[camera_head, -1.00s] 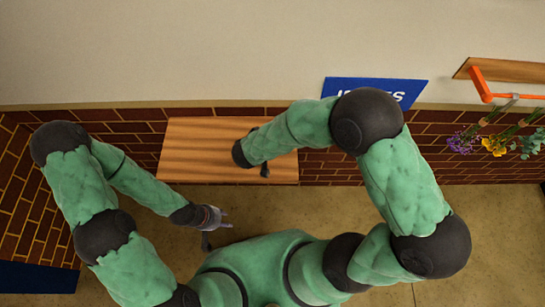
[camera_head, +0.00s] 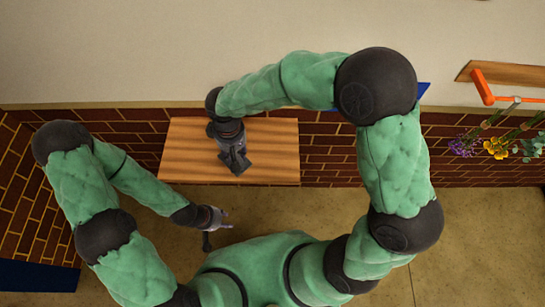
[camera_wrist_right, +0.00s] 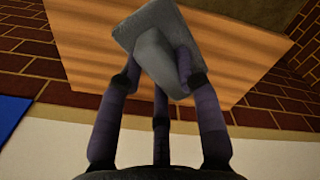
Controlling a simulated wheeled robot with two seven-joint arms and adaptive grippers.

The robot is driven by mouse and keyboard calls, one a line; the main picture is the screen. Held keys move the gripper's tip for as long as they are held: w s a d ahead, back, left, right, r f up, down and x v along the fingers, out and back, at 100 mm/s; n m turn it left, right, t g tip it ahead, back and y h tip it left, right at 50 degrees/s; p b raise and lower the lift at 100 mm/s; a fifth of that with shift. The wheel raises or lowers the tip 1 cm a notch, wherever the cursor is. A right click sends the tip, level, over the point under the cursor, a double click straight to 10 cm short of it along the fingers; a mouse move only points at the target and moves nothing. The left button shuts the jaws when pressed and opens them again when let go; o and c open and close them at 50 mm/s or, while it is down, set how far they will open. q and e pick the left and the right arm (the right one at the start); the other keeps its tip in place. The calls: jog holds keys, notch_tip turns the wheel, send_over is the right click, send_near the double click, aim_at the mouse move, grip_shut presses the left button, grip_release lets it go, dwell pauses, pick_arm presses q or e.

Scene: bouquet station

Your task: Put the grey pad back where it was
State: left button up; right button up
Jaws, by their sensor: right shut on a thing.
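The grey pad (camera_wrist_right: 137,29) shows in the right wrist view as a pale slab with a raised grip. My right gripper (camera_wrist_right: 160,72) has its fingers closed around that grip. In the head view my right gripper (camera_head: 236,162) is over the left-middle part of the wooden board (camera_head: 277,160), fingers pointing down the picture. There the pad is mostly hidden or hard to tell from the dark fingers. I cannot tell whether the pad touches the board. My left gripper (camera_head: 218,226) is open and empty, below the board's front edge.
Purple, yellow and pale flowers (camera_head: 495,147) hang at the right, near an orange bar (camera_head: 482,87) and a wooden ledge (camera_head: 515,73). A blue sign (camera_head: 424,91) is mostly hidden behind my right arm. The right part of the board is clear.

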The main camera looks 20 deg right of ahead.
jog(key=w+d+f+b, duration=0.1)
jog(key=d+f, duration=0.2)
jog(key=d, duration=0.1)
jog(key=w+d+f+b, duration=0.1)
jog(key=d+f, duration=0.2)
jog(key=d, duration=0.1)
jog(key=w+d+f+b, duration=0.1)
jog(key=w+d+f, duration=0.1)
jog(key=d+f, duration=0.1)
jog(key=shift+d, duration=0.75)
jog(key=shift+d+f, duration=0.15)
jog(key=shift+f, duration=0.05)
jog(key=f, duration=0.2)
jog(key=f+b, duration=0.1)
jog(key=shift+d+f, duration=0.2)
jog(key=shift+f, duration=0.15)
jog(key=shift+r, duration=0.1)
jog(key=o, duration=1)
